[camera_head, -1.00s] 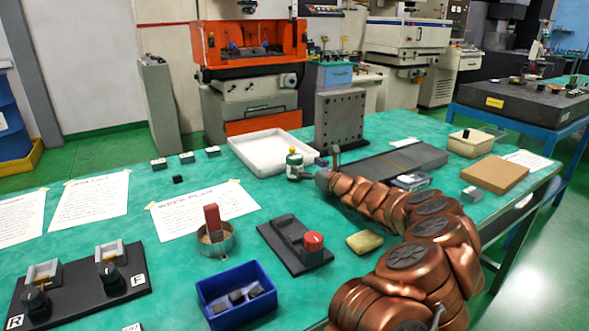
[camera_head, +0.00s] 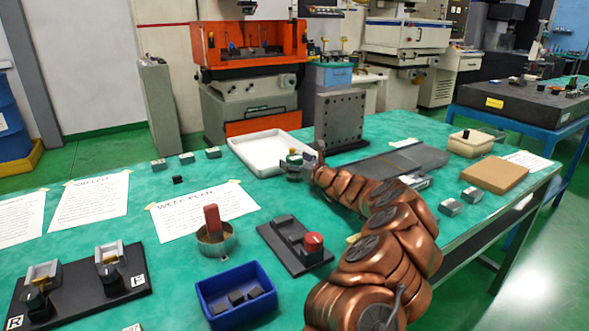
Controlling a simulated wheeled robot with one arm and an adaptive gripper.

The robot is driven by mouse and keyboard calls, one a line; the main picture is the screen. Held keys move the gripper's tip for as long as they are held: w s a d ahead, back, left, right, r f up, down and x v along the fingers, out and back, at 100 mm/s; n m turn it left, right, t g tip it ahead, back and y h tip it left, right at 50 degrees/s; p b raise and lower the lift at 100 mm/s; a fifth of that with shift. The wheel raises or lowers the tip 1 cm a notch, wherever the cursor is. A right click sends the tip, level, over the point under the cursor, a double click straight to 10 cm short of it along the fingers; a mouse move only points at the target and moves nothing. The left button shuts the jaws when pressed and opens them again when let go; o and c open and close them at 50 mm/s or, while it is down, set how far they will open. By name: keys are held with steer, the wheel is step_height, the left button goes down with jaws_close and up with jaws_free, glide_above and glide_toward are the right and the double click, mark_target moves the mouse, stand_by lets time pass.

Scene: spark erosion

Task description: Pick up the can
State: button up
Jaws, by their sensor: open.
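The can (camera_head: 294,157) is small, with a green top and a pale band. It stands upright on the green tabletop in front of the white tray. My gripper (camera_head: 294,170) is at the end of my copper-coloured arm, which reaches in from the lower right. Its open fingers are at the can's lower part and hide some of it. I cannot tell whether they touch it.
The white tray (camera_head: 249,156) is just behind the can, and a grey drilled plate (camera_head: 339,122) stands upright behind my wrist. A black base with a red knob (camera_head: 313,241) and a blue bin (camera_head: 237,315) are in front. Paper sheets (camera_head: 203,211) lie left.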

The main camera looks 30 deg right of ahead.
steer(key=shift+r, duration=0.1)
steer(key=c, duration=1.6)
